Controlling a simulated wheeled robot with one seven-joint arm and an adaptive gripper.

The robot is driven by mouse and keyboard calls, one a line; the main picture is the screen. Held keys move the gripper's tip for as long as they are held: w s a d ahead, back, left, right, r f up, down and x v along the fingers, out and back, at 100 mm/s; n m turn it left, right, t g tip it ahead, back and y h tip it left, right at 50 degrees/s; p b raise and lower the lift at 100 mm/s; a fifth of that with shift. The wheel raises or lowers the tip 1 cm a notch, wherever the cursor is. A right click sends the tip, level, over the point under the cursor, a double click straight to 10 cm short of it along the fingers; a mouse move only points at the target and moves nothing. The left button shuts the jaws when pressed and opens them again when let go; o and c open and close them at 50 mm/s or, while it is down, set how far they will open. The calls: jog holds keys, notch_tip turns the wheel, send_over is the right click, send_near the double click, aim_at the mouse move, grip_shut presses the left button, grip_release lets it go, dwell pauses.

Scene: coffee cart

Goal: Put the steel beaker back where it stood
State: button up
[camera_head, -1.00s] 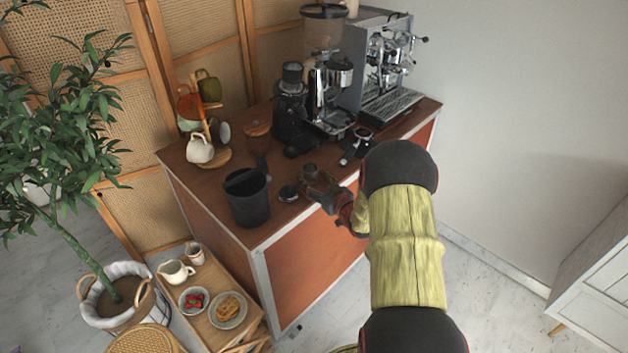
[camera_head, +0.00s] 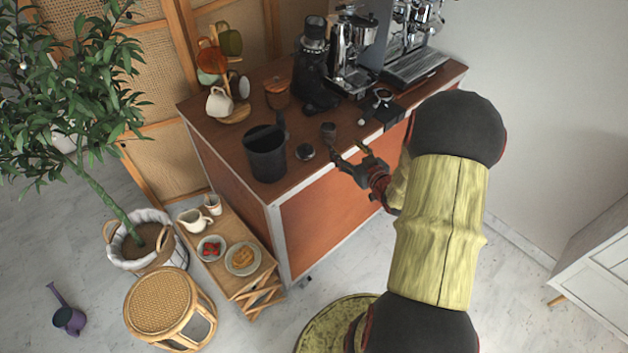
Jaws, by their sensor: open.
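A small cup-like vessel, which I take for the steel beaker (camera_head: 328,131), stands on the brown top of the coffee cart (camera_head: 218,128), near its front edge. It looks upright, but it is small and dim in the picture. My gripper (camera_head: 348,152) is at the cart's front edge, to the right of and nearer than the beaker.
A small round dark piece (camera_head: 305,152) and a black bin (camera_head: 265,154) are left of the beaker. The grinder (camera_head: 314,65), portafilter (camera_head: 381,98) and espresso machine (camera_head: 412,50) stand behind. A mug tree (camera_head: 232,112) is at the back left. A side table (camera_head: 215,262) stands below.

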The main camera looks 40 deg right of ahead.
jog(key=w+a+r+g+h, duration=0.15)
jog(key=a+r+g, duration=0.35)
jog(key=a+r, duration=0.8)
jog(key=s+a+r+n+g+y, duration=0.1)
jog(key=s+a+r+g+y, duration=0.1)
jog(key=s+a, duration=0.8)
jog(key=s+a+r+g+y, duration=0.2)
jog(key=s+a+r, duration=0.2)
jog(key=s+a, duration=0.7)
jog(key=shift+s+r+n+y, duration=0.35)
jog(key=shift+s+r+n, duration=0.05)
